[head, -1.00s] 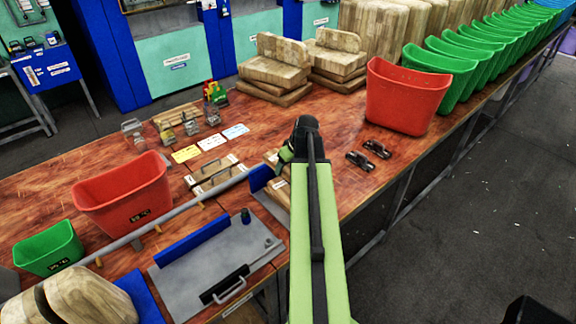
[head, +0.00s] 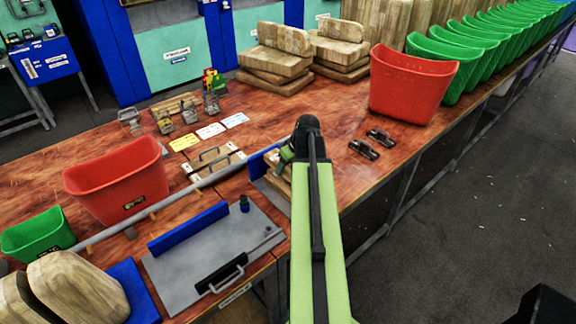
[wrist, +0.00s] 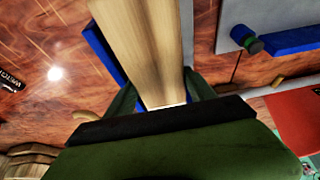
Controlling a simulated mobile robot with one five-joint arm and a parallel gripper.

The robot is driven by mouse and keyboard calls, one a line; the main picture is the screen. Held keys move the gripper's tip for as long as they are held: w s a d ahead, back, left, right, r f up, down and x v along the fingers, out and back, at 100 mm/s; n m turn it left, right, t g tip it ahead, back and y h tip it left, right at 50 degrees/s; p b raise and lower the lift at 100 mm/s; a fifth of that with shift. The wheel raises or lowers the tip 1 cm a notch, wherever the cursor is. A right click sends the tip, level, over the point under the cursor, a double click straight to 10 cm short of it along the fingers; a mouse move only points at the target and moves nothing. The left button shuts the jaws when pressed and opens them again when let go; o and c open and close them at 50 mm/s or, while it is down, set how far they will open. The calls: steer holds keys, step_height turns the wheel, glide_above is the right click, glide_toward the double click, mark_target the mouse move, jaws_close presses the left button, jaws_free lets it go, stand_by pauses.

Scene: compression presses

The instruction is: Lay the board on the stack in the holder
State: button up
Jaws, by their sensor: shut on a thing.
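My gripper (wrist: 160,100) is shut on a pale wooden board (wrist: 152,45), which runs away from the fingers in the wrist view. In the head view my arm hides most of the gripper and board. The holder, a grey plate with a blue wall (head: 262,160), lies just left of and under the gripper; its blue wall also shows beside the board in the wrist view (wrist: 103,48). The held board is over or in the holder; I cannot tell whether it touches anything below. The stack is hidden behind the board and arm.
A second grey plate (head: 215,262) with a blue wall and handle lies nearer, left of my arm. A red bin (head: 122,180) stands left and another (head: 410,85) right. Two dark clamps (head: 372,143) lie right of the gripper, with bare tabletop around them.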

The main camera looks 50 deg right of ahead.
step_height(320, 180, down, 2)
steer(key=shift+f+b, duration=0.2)
steer(key=shift+b, duration=0.4)
steer(key=o, duration=1.7)
steer(key=shift+o, duration=0.2)
steer(key=shift+d+r, duration=0.1)
steer(key=shift+r, duration=0.05)
steer(key=shift+r+p, duration=0.25)
steer(key=shift+p, duration=0.15)
steer(key=p+v, duration=1.5)
steer(key=v, duration=0.2)
steer(key=shift+s+a, duration=0.15)
steer(key=shift+a, duration=0.1)
